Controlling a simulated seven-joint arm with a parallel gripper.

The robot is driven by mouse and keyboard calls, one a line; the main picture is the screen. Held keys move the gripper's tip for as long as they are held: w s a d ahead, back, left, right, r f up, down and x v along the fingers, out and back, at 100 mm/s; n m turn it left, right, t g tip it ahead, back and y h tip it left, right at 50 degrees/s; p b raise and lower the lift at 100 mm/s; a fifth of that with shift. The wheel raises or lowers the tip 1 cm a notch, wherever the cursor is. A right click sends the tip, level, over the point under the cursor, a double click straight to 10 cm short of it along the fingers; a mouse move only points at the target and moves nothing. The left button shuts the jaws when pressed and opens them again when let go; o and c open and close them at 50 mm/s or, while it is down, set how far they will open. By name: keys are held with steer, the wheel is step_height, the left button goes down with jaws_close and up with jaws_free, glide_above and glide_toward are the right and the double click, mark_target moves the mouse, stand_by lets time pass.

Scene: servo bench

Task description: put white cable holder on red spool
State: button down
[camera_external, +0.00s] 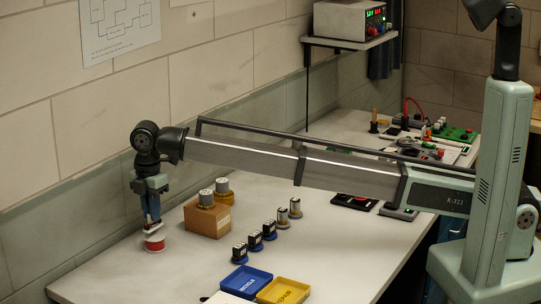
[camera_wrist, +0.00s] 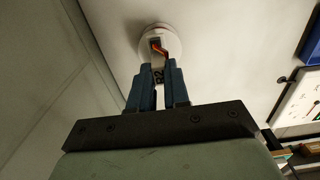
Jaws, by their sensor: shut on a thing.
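The red spool (camera_external: 155,244) stands on the left part of the bench, a red band with white rims. My gripper (camera_external: 152,222) points down directly over it, shut on the white cable holder (camera_external: 153,229), which looks slightly tilted at the fingertips. The holder is at the spool's top; I cannot tell whether it touches or is just above. In the wrist view my gripper (camera_wrist: 158,68) has its fingers close together around a small labelled piece, with a round white shape and an orange bit beyond.
Several small blue and metal parts stand in a diagonal row. A blue tray (camera_external: 246,280) and a yellow tray (camera_external: 284,291) lie in front. The bench around the spool's front is clear.

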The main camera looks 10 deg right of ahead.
steer(key=shift+f, duration=0.85)
steer(key=shift+f, duration=0.1)
steer(key=c, duration=1.1)
jaws_free()
step_height(320, 180, up, 12)
